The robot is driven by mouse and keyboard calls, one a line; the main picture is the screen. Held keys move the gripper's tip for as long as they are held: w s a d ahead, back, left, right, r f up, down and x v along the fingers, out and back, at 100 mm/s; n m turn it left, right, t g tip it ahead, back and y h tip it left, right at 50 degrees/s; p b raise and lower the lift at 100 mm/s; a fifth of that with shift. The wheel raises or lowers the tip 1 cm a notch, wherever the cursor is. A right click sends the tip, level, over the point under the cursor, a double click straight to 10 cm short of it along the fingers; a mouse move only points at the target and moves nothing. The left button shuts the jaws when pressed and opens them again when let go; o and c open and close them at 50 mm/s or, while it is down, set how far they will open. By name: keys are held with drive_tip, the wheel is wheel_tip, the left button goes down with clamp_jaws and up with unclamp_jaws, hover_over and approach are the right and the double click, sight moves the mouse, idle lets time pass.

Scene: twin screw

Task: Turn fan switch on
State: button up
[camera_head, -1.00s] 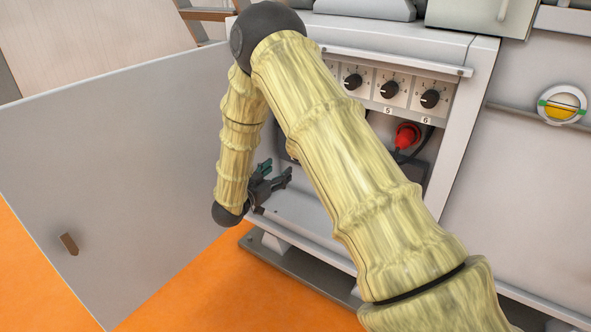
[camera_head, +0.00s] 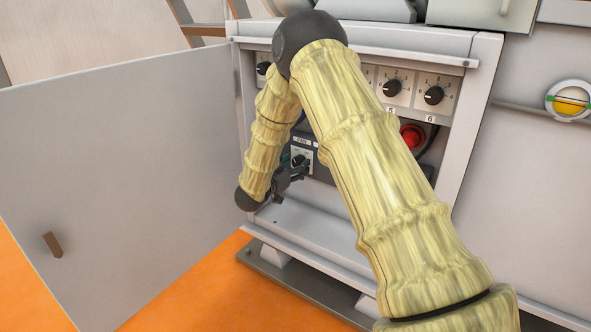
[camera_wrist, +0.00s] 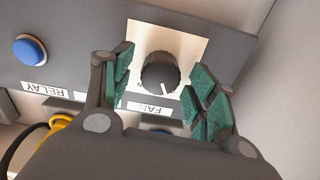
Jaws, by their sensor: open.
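The fan switch (camera_wrist: 159,73) is a round dark knob with a white pointer mark, on a pale plate above a "FAN" label (camera_wrist: 149,107) in the wrist view. The mark points toward the lower right of that picture. My gripper (camera_wrist: 165,82) is open, with one green-padded finger on each side of the knob; I cannot tell whether either pad touches it. In the head view my gripper (camera_head: 292,174) is inside the cabinet, low at the left, beside the fan switch (camera_head: 299,160), which is partly covered by it.
A blue button (camera_wrist: 30,48) and a "RELAY" label (camera_wrist: 44,89) are left of the knob in the wrist view. Numbered dials (camera_head: 433,95) and a red plug (camera_head: 412,136) are inside the cabinet. The cabinet door (camera_head: 130,185) stands open at left.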

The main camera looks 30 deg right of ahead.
drive_tip(key=shift+w+d, duration=0.15)
drive_tip(key=shift+d, duration=0.15)
drive_tip(key=c, duration=1)
drive_tip(key=shift+r+m+p, duration=0.15)
drive_tip(key=shift+m+p, duration=0.15)
drive_tip(key=shift+p, duration=0.15)
drive_tip(key=shift+m+p, duration=0.9)
drive_tip(key=shift+p, duration=0.25)
drive_tip(key=m+p, duration=0.4)
drive_tip(key=m, duration=0.1)
drive_tip(key=m+p, duration=0.1)
drive_tip(key=m, duration=0.1)
drive_tip(key=m+p, duration=0.1)
drive_tip(key=m, duration=0.1)
drive_tip(key=shift+s+f+m, duration=0.2)
drive_tip(key=shift+f+m, duration=0.05)
drive_tip(key=shift+m, duration=0.05)
